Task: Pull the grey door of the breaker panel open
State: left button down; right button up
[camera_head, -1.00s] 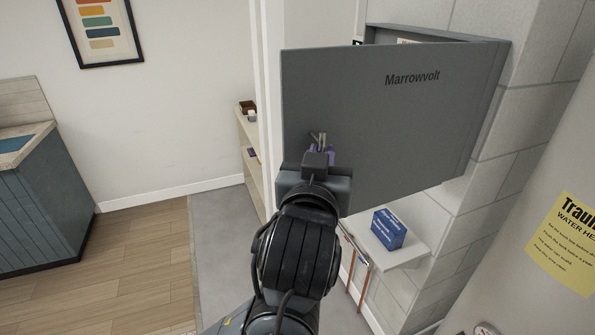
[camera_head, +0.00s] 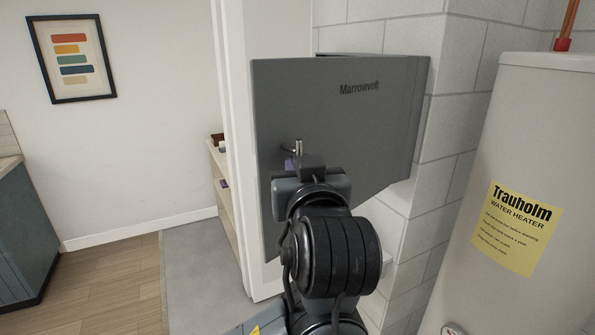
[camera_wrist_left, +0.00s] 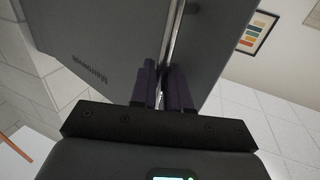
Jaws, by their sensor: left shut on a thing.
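The grey breaker panel door (camera_head: 345,125), marked "Marrowvolt", stands swung out from the block wall. Its left edge is nearer to me and its right edge is at the wall side. The inside of the panel is hidden behind it. A thin metal handle (camera_head: 299,147) sticks out near the door's left edge. My left gripper (camera_head: 293,162) is shut on this handle, and my arm hides the lower part of the door. In the left wrist view the dark purple fingers (camera_wrist_left: 163,85) close on either side of the handle bar (camera_wrist_left: 174,35). My right gripper is not in view.
A white water heater (camera_head: 525,120) with a yellow label stands at the right. A white post (camera_head: 236,100) and a shelf unit (camera_head: 222,185) are behind the door's left side. Open floor (camera_head: 110,280) lies at the lower left. A framed picture (camera_head: 73,57) hangs on the wall.

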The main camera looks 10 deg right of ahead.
pick_arm(q)
jog(key=shift+d+f, duration=0.2)
jog(key=shift+f, duration=0.05)
jog(key=c, duration=1.4)
grip_release()
jog(key=shift+o, duration=0.3)
jog(key=shift+d+r, duration=0.1)
jog(key=shift+d, duration=0.05)
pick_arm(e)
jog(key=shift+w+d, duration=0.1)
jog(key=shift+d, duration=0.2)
pick_arm(q)
jog(key=shift+r, duration=0.1)
jog(key=shift+s, duration=0.1)
jog(key=s+b, duration=0.6)
jog(key=s, duration=0.4)
jog(key=shift+s+a, duration=0.25)
jog(key=shift+a, duration=0.15)
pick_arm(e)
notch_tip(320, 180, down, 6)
